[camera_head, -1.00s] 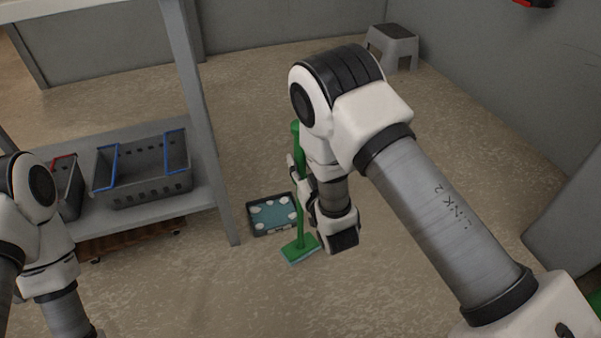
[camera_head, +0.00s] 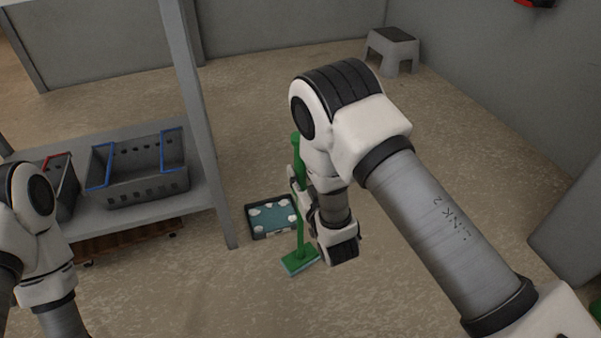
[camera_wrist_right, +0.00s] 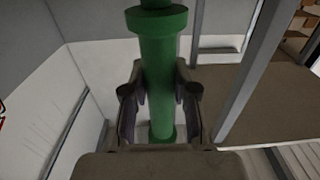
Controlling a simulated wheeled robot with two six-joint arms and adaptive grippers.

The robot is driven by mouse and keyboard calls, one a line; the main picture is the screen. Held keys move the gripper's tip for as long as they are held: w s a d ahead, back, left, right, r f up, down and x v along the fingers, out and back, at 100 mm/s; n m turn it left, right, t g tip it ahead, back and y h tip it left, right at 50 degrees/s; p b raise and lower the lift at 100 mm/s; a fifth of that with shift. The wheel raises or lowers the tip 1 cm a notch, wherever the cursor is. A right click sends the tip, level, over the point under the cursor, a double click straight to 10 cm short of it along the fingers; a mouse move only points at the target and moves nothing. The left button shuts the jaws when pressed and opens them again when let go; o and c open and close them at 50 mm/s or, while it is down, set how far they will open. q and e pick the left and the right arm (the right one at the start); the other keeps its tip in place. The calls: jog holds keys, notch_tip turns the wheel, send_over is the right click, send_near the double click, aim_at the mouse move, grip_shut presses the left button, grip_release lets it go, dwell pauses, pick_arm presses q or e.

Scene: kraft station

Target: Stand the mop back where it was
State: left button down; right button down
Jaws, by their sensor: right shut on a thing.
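The green mop (camera_head: 300,228) stands upright, its flat head (camera_head: 300,262) low at the floor; I cannot tell whether it touches. My right gripper (camera_head: 298,182) is shut around the mop's handle, partly hidden behind my right wrist. In the right wrist view the thick green handle (camera_wrist_right: 160,75) runs between the two fingers of the right gripper (camera_wrist_right: 160,110). A shallow dark tray (camera_head: 257,230) with a teal inside and several white pieces lies on the floor just left of the mop. My left gripper is not in view; only part of my left arm shows at the left edge.
A grey shelf (camera_head: 215,200) with a post stands left of the tray. It holds a grey crate with blue handles (camera_head: 140,190) and one with a red handle (camera_head: 62,185). A step stool (camera_head: 391,50) stands at the back wall. Floor right of the mop is clear.

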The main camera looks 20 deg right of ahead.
jog(key=shift+f+b, duration=0.3)
jog(key=shift+f, duration=0.2)
dwell(0.8)
jog(key=c, duration=0.8)
grip_release()
